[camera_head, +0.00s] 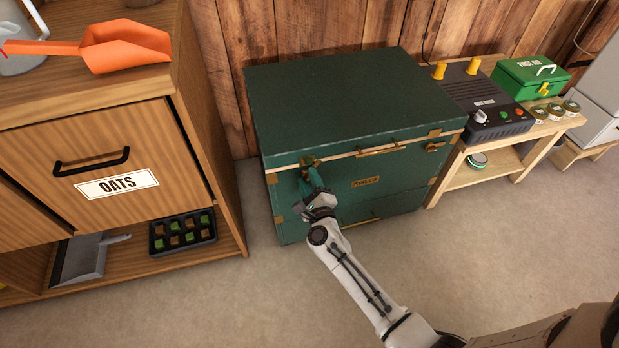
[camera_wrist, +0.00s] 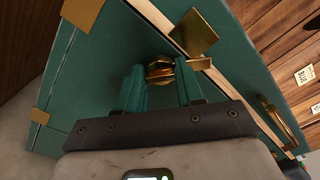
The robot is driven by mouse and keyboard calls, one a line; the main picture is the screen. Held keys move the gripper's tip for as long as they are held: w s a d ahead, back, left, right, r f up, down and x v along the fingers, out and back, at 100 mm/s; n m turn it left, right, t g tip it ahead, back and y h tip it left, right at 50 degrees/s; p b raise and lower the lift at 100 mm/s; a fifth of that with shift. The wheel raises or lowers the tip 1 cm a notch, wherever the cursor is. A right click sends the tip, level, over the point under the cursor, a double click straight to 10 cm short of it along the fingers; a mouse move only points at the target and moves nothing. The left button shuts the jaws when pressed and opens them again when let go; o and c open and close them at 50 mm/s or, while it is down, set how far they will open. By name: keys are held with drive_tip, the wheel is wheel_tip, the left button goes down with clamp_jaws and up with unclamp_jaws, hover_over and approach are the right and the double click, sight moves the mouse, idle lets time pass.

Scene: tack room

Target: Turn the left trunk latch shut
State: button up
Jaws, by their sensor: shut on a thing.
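The dark green trunk (camera_head: 345,95) stands on the floor against the plank wall with its lid down. The left trunk latch (camera_head: 307,161) is a brass piece on the trunk's front, just below the lid seam. It also shows in the wrist view (camera_wrist: 165,70). My gripper (camera_head: 309,175) is at this latch, its green fingers (camera_wrist: 160,85) on either side of the brass knob and shut on it. The fingers hide part of the latch, so its exact angle is hard to tell. The right trunk latch (camera_head: 433,147) is brass and sits near the right front corner.
A wooden cabinet (camera_head: 100,115) with an OATS drawer and an orange scoop (camera_head: 125,45) on top stands left of the trunk. A low wooden bench (camera_head: 500,155) with a grey device (camera_head: 483,105) and green first aid box (camera_head: 530,78) stands right. The front floor is clear.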

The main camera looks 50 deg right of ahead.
drive_tip(key=n+p, duration=0.1)
drive_tip(key=n, duration=0.3)
drive_tip(key=shift+n+p, duration=0.3)
drive_tip(key=shift+p, duration=0.1)
drive_tip(key=shift+a+f+n+p, duration=0.1)
drive_tip(key=shift+n+p, duration=0.45)
drive_tip(key=shift+n, duration=0.85)
drive_tip(key=o, duration=1)
drive_tip(key=p+v, duration=0.2)
drive_tip(key=v, duration=0.8)
drive_tip(key=shift+s+a, duration=0.25)
drive_tip(key=shift+s, duration=0.05)
